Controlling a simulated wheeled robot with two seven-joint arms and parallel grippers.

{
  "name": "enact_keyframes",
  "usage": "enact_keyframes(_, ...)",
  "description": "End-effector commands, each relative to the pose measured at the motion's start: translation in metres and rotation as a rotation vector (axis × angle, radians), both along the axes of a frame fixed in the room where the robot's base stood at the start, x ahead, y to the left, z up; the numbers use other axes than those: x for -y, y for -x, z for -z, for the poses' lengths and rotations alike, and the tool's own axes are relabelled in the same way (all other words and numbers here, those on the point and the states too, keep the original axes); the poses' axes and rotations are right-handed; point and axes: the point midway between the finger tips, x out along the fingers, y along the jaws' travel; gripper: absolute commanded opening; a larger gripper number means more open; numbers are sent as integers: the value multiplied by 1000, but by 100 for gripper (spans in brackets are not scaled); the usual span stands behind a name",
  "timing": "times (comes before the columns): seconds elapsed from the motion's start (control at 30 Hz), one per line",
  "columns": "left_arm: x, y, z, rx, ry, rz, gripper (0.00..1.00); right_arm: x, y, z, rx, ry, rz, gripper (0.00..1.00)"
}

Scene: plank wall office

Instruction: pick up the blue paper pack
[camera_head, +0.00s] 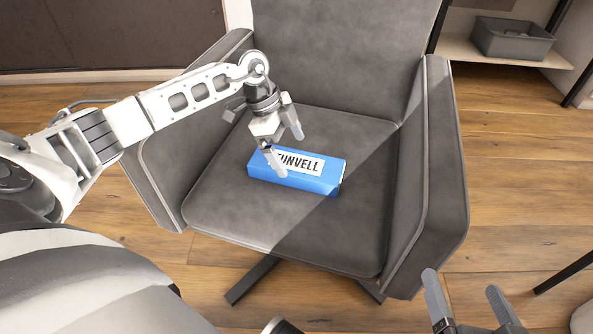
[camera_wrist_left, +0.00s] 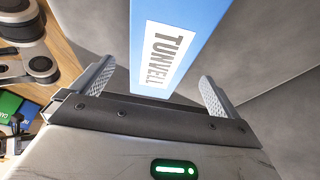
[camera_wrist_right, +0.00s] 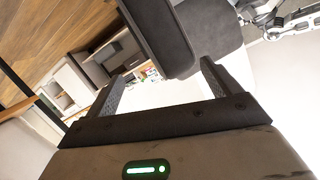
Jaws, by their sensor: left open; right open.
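The blue paper pack (camera_head: 320,182) lies flat on the seat of the grey armchair (camera_head: 240,222), with a white label reading TUNVELL. My left gripper (camera_head: 286,152) is open over the pack's left half, one finger on the near side and one toward the far side. In the left wrist view the pack (camera_wrist_left: 207,22) lies between the two open fingers (camera_wrist_left: 160,95), with a gap to each finger. Whether it touches the pack from above I cannot tell. My right gripper (camera_head: 466,300) is open and empty at the lower right, in front of the chair's right armrest.
The chair's armrests (camera_head: 432,185) and backrest (camera_head: 340,50) rise around the seat. A grey bin (camera_head: 513,40) sits on a low shelf at the back right. The wooden floor (camera_head: 510,190) right of the chair is mostly clear.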

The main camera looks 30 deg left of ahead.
Motion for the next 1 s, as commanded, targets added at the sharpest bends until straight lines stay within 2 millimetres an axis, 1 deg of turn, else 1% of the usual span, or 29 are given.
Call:
enact_keyframes(0.13,4,-1,12,-1,0,0,100,-1,0,4,-2,-21,-2,89)
enact_keyframes(0.2,8,-1,22,-1,2,1,100,-2,1,9,-7,-42,-4,89)
enact_keyframes(0.23,9,-2,27,-1,2,1,100,-3,0,7,-2,-57,-4,89)
enact_keyframes(0.3,13,-3,38,-1,2,1,100,-6,-3,-5,24,-111,-4,89)
enact_keyframes(0.4,18,-5,48,0,2,1,100,-7,-3,-8,29,-142,-7,89)
enact_keyframes(0.63,19,-5,48,0,1,0,100,-7,-3,-11,29,-150,-9,89)
enact_keyframes(0.67,19,-5,48,0,1,0,97,-7,-3,-11,29,-150,-9,89)
enact_keyframes(0.7,19,-5,48,0,1,0,86,-7,-3,-11,29,-150,-9,89)
enact_keyframes(0.77,19,-5,48,0,1,0,69,-7,-3,-11,29,-150,-9,89)
enact_keyframes(0.8,19,-5,48,0,1,0,58,-7,-3,-11,29,-150,-9,89)
enact_keyframes(0.87,19,-5,48,0,1,0,42,-7,-3,-11,29,-149,-8,89)
enact_keyframes(0.9,19,-6,47,3,2,0,40,-7,-3,-11,29,-149,-8,89)
enact_keyframes(1.0,19,-6,47,3,2,0,40,-7,-3,-11,28,-148,-9,89)
